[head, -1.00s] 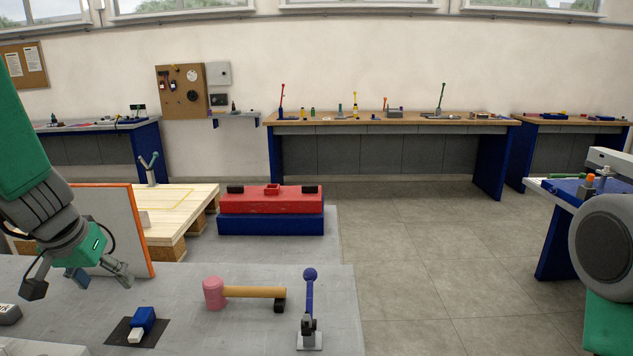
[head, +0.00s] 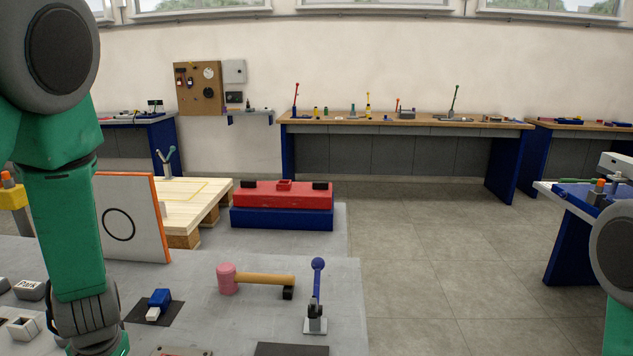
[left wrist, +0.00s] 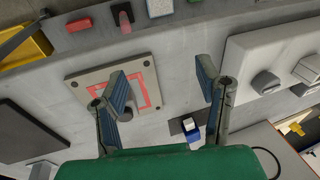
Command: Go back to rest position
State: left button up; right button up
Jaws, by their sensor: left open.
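My left arm hangs down at the left of the head view, and its gripper is cut off below that frame. In the left wrist view my left gripper (left wrist: 162,72) has its two fingers spread wide apart. It is open with nothing held between the fingers. A beige plate with a red square outline (left wrist: 149,84) lies below it, partly behind the left finger. A small blue and white block (left wrist: 191,128) shows below the right finger. Only a link of my right arm shows at the right edge of the head view; its gripper is out of frame.
The grey table (head: 200,260) holds a pink-headed mallet (head: 262,283), a blue-knobbed lever (head: 317,290) and a blue block (head: 159,300) on a dark pad. A white panel with an orange edge (head: 140,235) stands beside my left arm. A red case (head: 284,196) and wooden pallet (head: 200,205) are behind.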

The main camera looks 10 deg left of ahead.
pick_arm(q)
jog(key=s+d+f+m+g, duration=0.15)
jog(key=s+d+f, duration=0.35)
jog(key=s+f, duration=0.55)
jog(key=s+d+f+h, duration=0.3)
jog(key=s+d+f, duration=0.2)
jog(key=s+d, duration=0.4)
notch_tip(320, 180, down, 10)
jog(key=w+m+t+b, duration=0.1)
jog(key=w+b, duration=0.2)
jog(key=b, duration=0.7)
jog(key=shift+d+r, duration=0.2)
jog(key=shift+d, duration=0.1)
pick_arm(e)
notch_tip(320, 180, down, 10)
pick_arm(q)
jog(key=shift+s+d, duration=0.1)
pick_arm(e)
jog(key=shift+f, duration=0.1)
jog(key=shift+a, duration=0.1)
